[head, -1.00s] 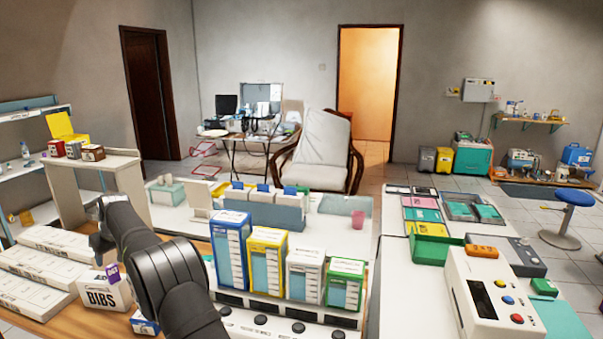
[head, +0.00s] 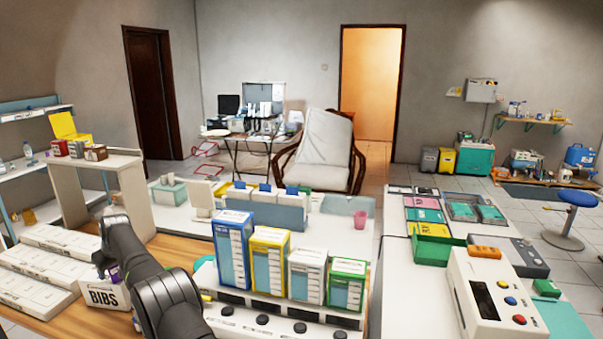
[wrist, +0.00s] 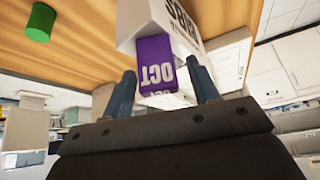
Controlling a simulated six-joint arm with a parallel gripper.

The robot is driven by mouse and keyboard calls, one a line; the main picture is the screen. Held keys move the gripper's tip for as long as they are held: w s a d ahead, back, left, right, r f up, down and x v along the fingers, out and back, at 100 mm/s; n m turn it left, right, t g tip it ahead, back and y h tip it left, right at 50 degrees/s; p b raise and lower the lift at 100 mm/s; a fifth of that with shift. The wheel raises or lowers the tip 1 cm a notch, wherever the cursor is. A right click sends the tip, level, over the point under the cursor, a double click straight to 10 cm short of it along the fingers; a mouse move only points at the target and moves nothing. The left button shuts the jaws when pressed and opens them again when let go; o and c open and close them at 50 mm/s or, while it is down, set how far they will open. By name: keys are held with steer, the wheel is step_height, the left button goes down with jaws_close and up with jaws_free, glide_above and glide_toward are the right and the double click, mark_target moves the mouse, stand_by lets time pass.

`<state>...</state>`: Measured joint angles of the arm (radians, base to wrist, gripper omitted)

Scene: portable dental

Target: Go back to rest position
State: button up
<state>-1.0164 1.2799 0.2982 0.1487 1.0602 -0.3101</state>
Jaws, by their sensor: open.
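My gripper (head: 104,270) is at the left of the head view, low over the white BIBS box (head: 104,297). In the wrist view my gripper (wrist: 164,74) is open, with its two fingers apart. A purple block marked OCT (wrist: 157,68) shows between the fingers, against a white lettered box (wrist: 150,22). I cannot tell whether the fingers touch it. In the head view only a small part of the purple block (head: 115,273) shows behind my gripper.
Long white boxes (head: 45,265) lie left of my gripper. Blue, yellow, white and green cartons (head: 268,262) stand to the right on a white unit with knobs. A green cylinder (wrist: 39,23) is on the wooden surface in the wrist view. A white shelf stand (head: 120,190) is behind.

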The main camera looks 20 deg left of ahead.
step_height(320, 180, up, 4)
steer(key=shift+f, duration=0.1)
steer(key=w+d+r, duration=0.6)
steer(key=d+r, duration=0.1)
steer(key=d, duration=0.4)
step_height(320, 180, down, 12)
steer(key=w+d+m+t+h, duration=0.1)
steer(key=m+t+h, duration=0.3)
steer(key=m, duration=0.8)
steer(key=shift+w+d+f+m+h, duration=0.15)
steer(key=shift+w+d+m+h, duration=0.2)
steer(key=shift+w, duration=0.5)
